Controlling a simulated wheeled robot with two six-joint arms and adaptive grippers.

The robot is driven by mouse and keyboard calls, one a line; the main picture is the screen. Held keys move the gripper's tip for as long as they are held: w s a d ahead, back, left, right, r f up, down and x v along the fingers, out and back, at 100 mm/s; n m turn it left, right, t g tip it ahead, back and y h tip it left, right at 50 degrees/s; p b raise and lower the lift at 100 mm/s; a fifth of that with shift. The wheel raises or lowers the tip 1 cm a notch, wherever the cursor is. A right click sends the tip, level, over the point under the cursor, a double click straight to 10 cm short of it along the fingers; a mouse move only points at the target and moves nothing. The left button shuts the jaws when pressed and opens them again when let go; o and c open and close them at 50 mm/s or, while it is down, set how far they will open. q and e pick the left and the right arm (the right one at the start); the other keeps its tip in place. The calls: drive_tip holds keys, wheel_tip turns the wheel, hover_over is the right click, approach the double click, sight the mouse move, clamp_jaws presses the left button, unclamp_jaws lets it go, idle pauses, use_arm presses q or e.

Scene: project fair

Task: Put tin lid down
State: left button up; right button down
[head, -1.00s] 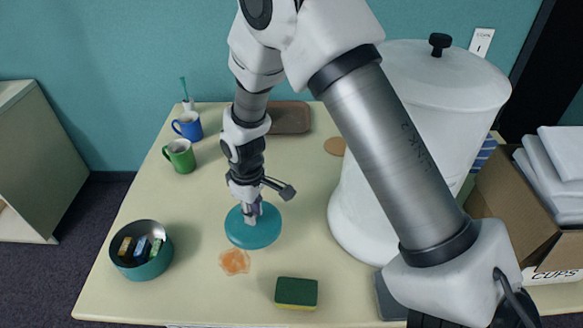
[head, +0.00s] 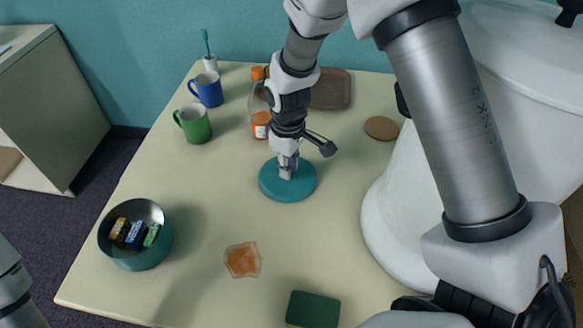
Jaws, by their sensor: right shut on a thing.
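The tin lid (head: 300,189) is a round teal disc near the middle of the table. My right gripper (head: 288,172) points down at its top and is shut on it; the fingertips cover its centre. I cannot tell whether the lid touches the table or is held just above it. The open teal tin (head: 148,258) stands at the left front of the table with several small wrapped pieces inside. Of my left arm, only a link shows at the lower left edge; its gripper is out of view.
An orange spill (head: 243,260) and a green sponge (head: 313,309) lie in front. A blue mug (head: 209,90), a green mug (head: 196,124) and a bottle with an orange cap (head: 259,118) stand behind. A brown tray (head: 331,90), a round coaster (head: 381,128) and a large white urn (head: 400,225) are farther right.

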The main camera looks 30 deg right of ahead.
drive_tip(key=shift+a+f, duration=0.1)
drive_tip(key=shift+f, duration=0.25)
drive_tip(key=shift+w, duration=0.1)
drive_tip(key=shift+w+d+f, duration=0.1)
drive_tip(key=shift+d+f, duration=0.1)
drive_tip(key=c, duration=1)
unclamp_jaws()
drive_tip(key=shift+r, duration=0.1)
drive_tip(key=shift+c, duration=0.2)
drive_tip(key=shift+a, duration=0.1)
drive_tip(key=shift+r, duration=0.55)
wheel_tip(320, 180, up, 11)
drive_tip(key=shift+b, duration=0.4)
